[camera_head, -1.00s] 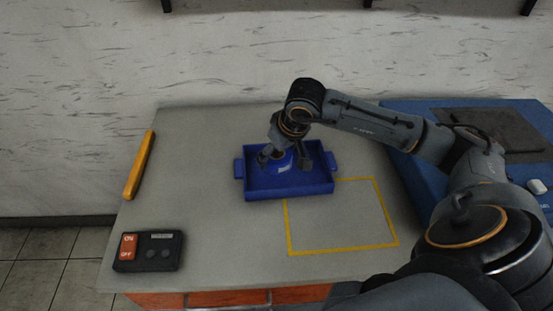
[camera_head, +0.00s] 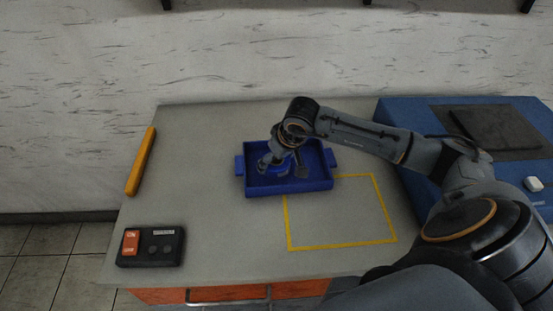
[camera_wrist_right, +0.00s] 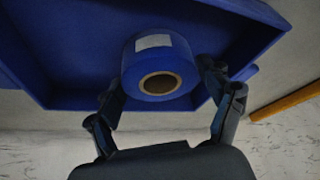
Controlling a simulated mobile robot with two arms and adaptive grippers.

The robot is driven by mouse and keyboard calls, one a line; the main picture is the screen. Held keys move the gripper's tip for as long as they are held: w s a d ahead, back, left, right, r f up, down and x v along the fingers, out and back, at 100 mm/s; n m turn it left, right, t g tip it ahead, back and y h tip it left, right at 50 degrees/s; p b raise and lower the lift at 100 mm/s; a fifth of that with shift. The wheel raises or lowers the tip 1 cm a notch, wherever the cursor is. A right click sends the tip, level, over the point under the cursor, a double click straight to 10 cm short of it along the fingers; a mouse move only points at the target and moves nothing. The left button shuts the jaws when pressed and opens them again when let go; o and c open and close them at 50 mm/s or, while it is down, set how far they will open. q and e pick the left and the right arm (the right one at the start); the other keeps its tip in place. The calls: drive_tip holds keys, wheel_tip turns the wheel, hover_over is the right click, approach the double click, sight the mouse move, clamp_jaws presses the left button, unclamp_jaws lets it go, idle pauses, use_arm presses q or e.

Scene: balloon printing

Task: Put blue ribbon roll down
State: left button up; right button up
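The blue ribbon roll (camera_wrist_right: 160,66) sits inside the blue tray (camera_head: 288,189), its brown core and a white label showing in the right wrist view. In the head view the roll (camera_head: 280,167) is partly hidden by my right gripper (camera_head: 283,165). The gripper's fingers stand on either side of the roll, and in the wrist view the fingertips (camera_wrist_right: 160,78) are spread, with a narrow gap seeming to show beside the roll. My right gripper looks open around it. My left gripper is not in view.
A black on/off switch box (camera_head: 151,247) lies front left and an orange-yellow bar (camera_head: 141,162) on the left edge. A blue machine (camera_head: 400,112) stands at the right.

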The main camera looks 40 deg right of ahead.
drive_tip(key=shift+o, duration=0.5)
drive_tip(key=shift+r, duration=0.1)
drive_tip(key=shift+r, duration=0.2)
drive_tip(key=b+v, duration=0.1)
drive_tip(key=v, duration=1)
drive_tip(key=shift+s+r, duration=0.25)
drive_tip(key=shift+r, duration=0.05)
drive_tip(key=shift+r, duration=0.1)
